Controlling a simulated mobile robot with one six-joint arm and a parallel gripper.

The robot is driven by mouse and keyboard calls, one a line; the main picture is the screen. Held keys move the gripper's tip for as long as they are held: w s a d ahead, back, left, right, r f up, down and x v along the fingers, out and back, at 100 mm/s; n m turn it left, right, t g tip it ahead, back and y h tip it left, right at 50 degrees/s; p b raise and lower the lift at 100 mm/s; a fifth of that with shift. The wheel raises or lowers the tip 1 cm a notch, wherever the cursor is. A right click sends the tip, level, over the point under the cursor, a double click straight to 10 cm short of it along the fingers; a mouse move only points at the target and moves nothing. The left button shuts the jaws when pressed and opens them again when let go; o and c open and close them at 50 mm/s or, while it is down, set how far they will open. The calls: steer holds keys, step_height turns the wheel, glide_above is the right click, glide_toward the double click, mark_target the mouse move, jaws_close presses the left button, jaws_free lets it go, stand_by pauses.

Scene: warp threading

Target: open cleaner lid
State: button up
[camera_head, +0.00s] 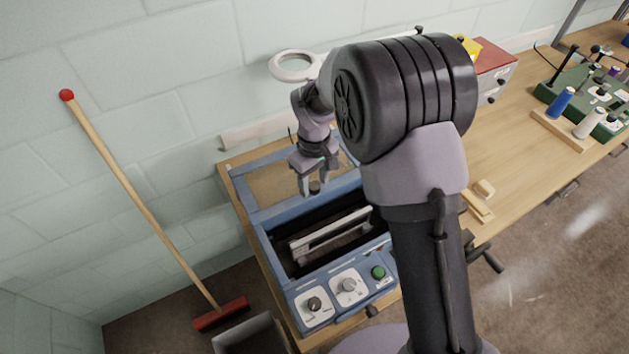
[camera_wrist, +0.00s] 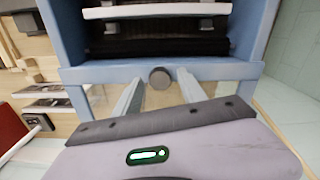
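The ultrasonic-style cleaner (camera_head: 272,240) is a blue box on the bench, with its dark inside and a pale rack (camera_head: 330,232) uncovered. Its blue-framed lid (camera_head: 240,186) with a see-through pane lies behind the opening, toward the wall. A dark round knob (camera_wrist: 160,78) sits on the lid's front edge. My gripper (camera_head: 315,190) is over that edge, with the knob between its fingers. In the wrist view, gaps show on both sides of the knob, so the gripper is open. My arm hides the cleaner's right side in the head view.
Dials and a green button (camera_head: 378,272) are on the cleaner's front panel. A ring lamp (camera_head: 296,66) stands behind near the wall. A red box (camera_head: 492,66) is farther right. A broom (camera_head: 140,205) leans at the left. Bench right of my arm is partly clear.

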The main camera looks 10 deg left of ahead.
step_height(320, 180, up, 17)
steer(key=p, duration=0.3)
steer(key=shift+r, duration=0.2)
steer(key=s+d+f+m+t+b, duration=0.2)
steer(key=s+d+f+m+b, duration=0.1)
steer(key=s+d+m+b, duration=0.1)
steer(key=s+d+f+m+t+y+b, duration=0.1)
steer(key=s+d+f+m+b, duration=0.3)
steer(key=s+b, duration=0.5)
steer(key=s+d+f+m+t+y+b, duration=0.1)
steer(key=s+d+f+m+t+b, duration=0.1)
steer(key=s+d+f+m+b, duration=0.2)
steer(key=s+d+m+b, duration=0.1)
steer(key=s+d+b, duration=0.2)
steer(key=s, duration=0.3)
steer(key=shift+s+d+t, duration=0.15)
steer(key=shift+s+t, duration=0.1)
steer(key=shift+t, duration=0.15)
